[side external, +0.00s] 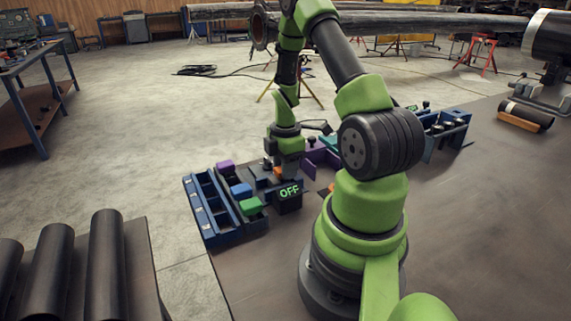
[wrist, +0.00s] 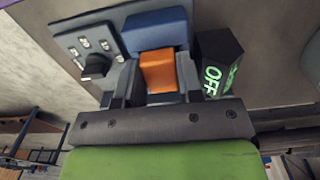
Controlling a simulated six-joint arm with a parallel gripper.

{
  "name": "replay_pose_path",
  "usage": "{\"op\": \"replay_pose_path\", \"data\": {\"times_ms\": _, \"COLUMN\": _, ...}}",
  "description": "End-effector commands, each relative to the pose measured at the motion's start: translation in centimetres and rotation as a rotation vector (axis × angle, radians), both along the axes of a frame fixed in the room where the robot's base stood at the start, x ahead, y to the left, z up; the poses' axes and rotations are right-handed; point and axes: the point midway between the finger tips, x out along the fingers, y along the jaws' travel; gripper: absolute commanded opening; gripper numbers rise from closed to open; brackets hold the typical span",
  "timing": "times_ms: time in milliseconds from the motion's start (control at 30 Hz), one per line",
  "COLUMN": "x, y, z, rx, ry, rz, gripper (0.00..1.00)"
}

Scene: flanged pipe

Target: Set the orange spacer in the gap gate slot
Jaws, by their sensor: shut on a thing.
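The orange spacer (wrist: 158,71) is a small block between the two fingers of my gripper (wrist: 157,84) in the wrist view. The gripper is shut on it. A blue block-like part (wrist: 156,30) lies just beyond the spacer; I cannot tell whether they touch. In the side view my gripper (side external: 284,172) is low over the bench fixtures, behind the black box marked OFF (side external: 289,198), with a bit of orange showing at it. I cannot make out the gap gate slot for certain; the arm and box cover part of that area.
A panel with a black knob (wrist: 96,66) is left of the fingers, and the OFF box (wrist: 219,63) is close on the right. A blue tray (side external: 206,207) stands left, beside purple (side external: 225,167), blue (side external: 241,190) and green (side external: 250,206) blocks.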

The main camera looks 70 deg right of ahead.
Motion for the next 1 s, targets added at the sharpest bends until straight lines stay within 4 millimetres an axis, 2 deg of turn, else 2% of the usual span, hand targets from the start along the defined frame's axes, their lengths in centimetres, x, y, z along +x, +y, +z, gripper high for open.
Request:
{"op": "replay_pose_path", "data": {"times_ms": 333, "x": 0.01, "y": -0.01, "z": -0.06, "rx": -0.001, "ry": -0.001, "rz": 0.0, "gripper": 0.06}}
{"op": "replay_pose_path", "data": {"times_ms": 367, "x": 0.01, "y": -0.01, "z": -0.06, "rx": -0.001, "ry": -0.001, "rz": 0.0, "gripper": 0.38}}
{"op": "replay_pose_path", "data": {"times_ms": 467, "x": 0.01, "y": -0.01, "z": -0.06, "rx": 0.0, "ry": 0.0, "rz": 0.0, "gripper": 0.61}}
{"op": "replay_pose_path", "data": {"times_ms": 667, "x": 0.0, "y": 0.0, "z": -0.06, "rx": 0.0, "ry": 0.0, "rz": 0.0, "gripper": 0.64}}
{"op": "replay_pose_path", "data": {"times_ms": 767, "x": -0.01, "y": 0.01, "z": -0.07, "rx": 0.0, "ry": 0.0, "rz": 0.0, "gripper": 0.83}}
{"op": "replay_pose_path", "data": {"times_ms": 800, "x": -0.02, "y": 0.02, "z": -0.08, "rx": 0.001, "ry": 0.001, "rz": 0.0, "gripper": 0.85}}
{"op": "replay_pose_path", "data": {"times_ms": 1000, "x": -0.14, "y": 0.14, "z": -0.13, "rx": 0.006, "ry": 0.004, "rz": 0.0, "gripper": 0.85}}
